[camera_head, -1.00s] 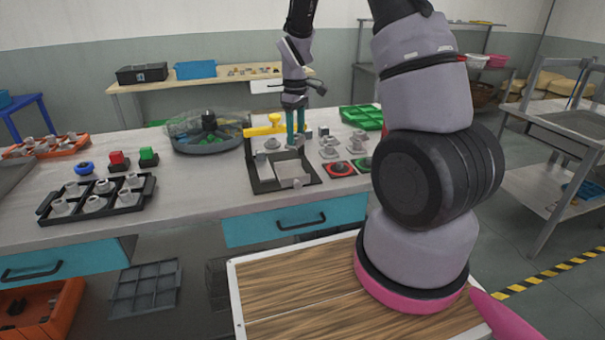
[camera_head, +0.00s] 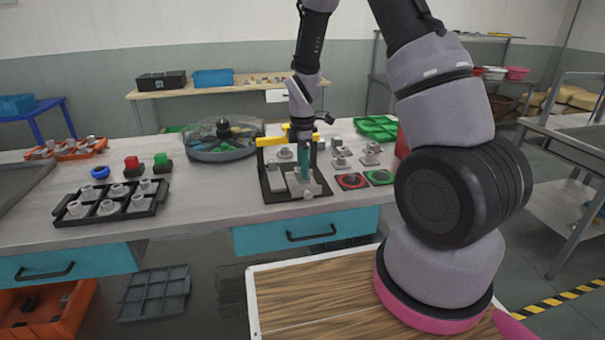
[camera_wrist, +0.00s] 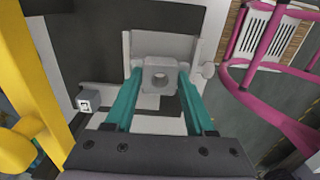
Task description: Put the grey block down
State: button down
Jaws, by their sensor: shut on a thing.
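My gripper (camera_head: 303,178) reaches down over a black fixture (camera_head: 267,190) on the workbench. The block lies between the fingertips, in front of a light grey part of the fixture. I cannot tell whether its underside touches the fixture. In the head view the fingers and fixture parts make the block hard to pick out.
A yellow clamp arm (camera_wrist: 22,125) stands close on the left in the wrist view. A small grey cube (camera_wrist: 88,103) lies near the left finger. Red (camera_head: 351,181) and green (camera_head: 379,177) pads lie right of the fixture. A black tray (camera_head: 112,212) with grey parts stands left.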

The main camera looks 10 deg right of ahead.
jog(key=shift+f, duration=1.2)
jog(key=shift+f, duration=0.15)
jog(key=c, duration=0.5)
grip_release()
